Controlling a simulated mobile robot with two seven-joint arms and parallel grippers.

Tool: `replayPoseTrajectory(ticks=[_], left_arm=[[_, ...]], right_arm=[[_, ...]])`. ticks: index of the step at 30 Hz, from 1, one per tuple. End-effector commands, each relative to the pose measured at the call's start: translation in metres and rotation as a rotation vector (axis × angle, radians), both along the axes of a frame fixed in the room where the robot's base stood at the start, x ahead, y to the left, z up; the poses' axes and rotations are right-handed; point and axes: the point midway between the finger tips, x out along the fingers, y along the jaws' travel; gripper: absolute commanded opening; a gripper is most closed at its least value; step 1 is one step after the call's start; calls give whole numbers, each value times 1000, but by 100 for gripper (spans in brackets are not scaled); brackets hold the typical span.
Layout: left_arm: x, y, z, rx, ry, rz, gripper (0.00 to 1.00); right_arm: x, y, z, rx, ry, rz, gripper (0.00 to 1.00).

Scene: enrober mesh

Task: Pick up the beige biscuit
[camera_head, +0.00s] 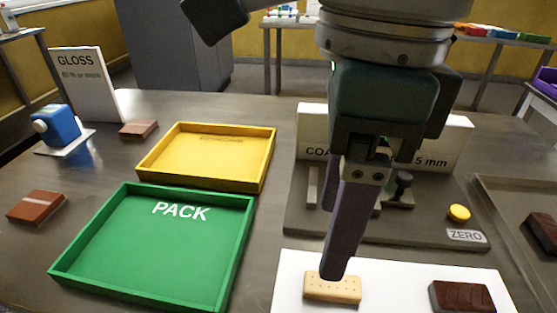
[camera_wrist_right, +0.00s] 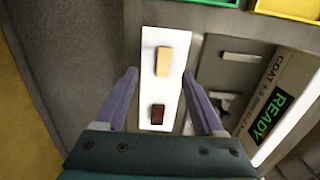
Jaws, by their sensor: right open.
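The beige biscuit (camera_head: 333,288) is a small rectangle with dotted holes, lying flat on a white board (camera_head: 390,272) at the front of the table. The biscuit also shows in the right wrist view (camera_wrist_right: 164,61), at the upper part of the board. My right gripper (camera_head: 340,265) is above the biscuit, and a finger covers part of its far edge in the head view. In the right wrist view the gripper (camera_wrist_right: 160,78) has its two fingers wide apart on either side of the board, with nothing between them held. My left gripper is not in view.
A dark chocolate-coated biscuit (camera_head: 462,297) lies on the same board, right of the beige one. A green PACK tray (camera_head: 68,268) and a yellow tray (camera_head: 268,158) stand left. A coating gauge with a yellow button (camera_head: 459,213) stands behind the board. Brown biscuits (camera_head: 36,206) lie far left.

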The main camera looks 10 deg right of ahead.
Motion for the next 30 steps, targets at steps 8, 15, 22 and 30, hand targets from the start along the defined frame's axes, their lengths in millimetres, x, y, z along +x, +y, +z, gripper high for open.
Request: replayPoseTrajectory(ticks=[8,15,22,30], left_arm=[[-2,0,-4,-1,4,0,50],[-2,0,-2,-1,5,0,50],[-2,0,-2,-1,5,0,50],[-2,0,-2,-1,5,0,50]], right_arm=[[3,-12,-37,-54,-7,-9,70],[3,-13,-60,-52,-7,-9,70],[3,-15,-96,-50,-7,-9,70],[3,-15,-101,-50,-11,-6,70]])
